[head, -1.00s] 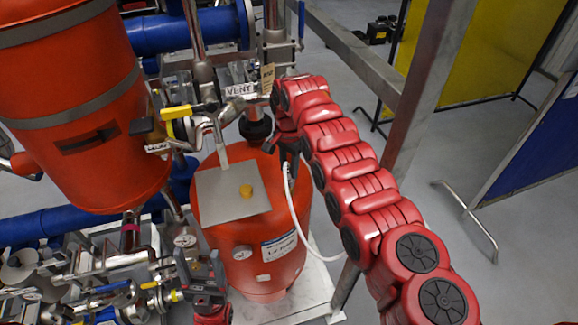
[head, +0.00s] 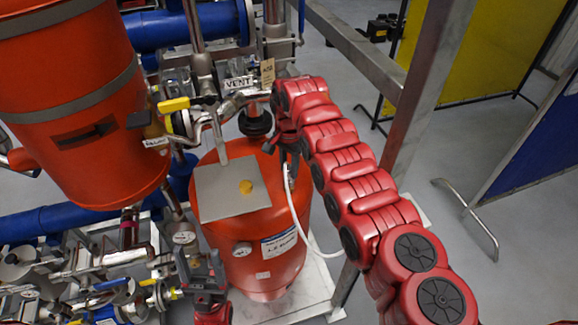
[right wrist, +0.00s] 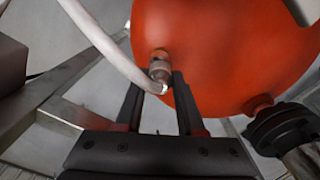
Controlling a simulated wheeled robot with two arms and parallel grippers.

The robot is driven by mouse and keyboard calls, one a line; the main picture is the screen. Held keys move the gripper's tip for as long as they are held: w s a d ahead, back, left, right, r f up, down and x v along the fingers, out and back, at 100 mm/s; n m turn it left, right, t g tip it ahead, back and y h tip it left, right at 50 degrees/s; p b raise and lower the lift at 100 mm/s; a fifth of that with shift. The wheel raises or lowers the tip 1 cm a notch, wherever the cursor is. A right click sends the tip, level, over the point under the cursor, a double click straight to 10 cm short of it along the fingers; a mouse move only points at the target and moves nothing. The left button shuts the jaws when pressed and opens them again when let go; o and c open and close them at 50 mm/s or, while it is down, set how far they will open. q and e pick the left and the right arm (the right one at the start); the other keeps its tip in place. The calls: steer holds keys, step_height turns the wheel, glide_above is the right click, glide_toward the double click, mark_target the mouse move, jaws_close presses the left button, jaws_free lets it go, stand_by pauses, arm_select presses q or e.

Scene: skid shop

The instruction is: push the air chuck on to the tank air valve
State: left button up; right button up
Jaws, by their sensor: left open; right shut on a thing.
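The orange-red tank (head: 258,235) stands on a pale base in the head view, with a flat grey plate on top. My right gripper (head: 285,150) is at the tank's upper right side. In the right wrist view its fingers (right wrist: 164,100) are shut on the metal air chuck (right wrist: 160,72), which carries a white hose (right wrist: 105,42). The chuck's front end is at a small fitting on the tank wall (right wrist: 225,50); whether it is fully seated on the tank air valve cannot be told, as the valve is mostly hidden. My left gripper (head: 200,272) is open and empty in front of the tank.
A larger orange vessel (head: 75,120) stands at left, with a yellow-handled valve (head: 175,104) and pipework beside it. The grey plate (head: 215,195) bears a yellow spot. A steel frame post (head: 410,130) rises behind my right arm. Clear floor lies farther right.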

steer(key=shift+f, duration=0.35)
steer(key=shift+f+b, duration=0.15)
steer(key=shift+b, duration=0.35)
steer(key=o, duration=1.1)
steer(key=shift+c, duration=0.2)
steer(key=shift+o, duration=0.3)
steer(key=shift+o, duration=1.3)
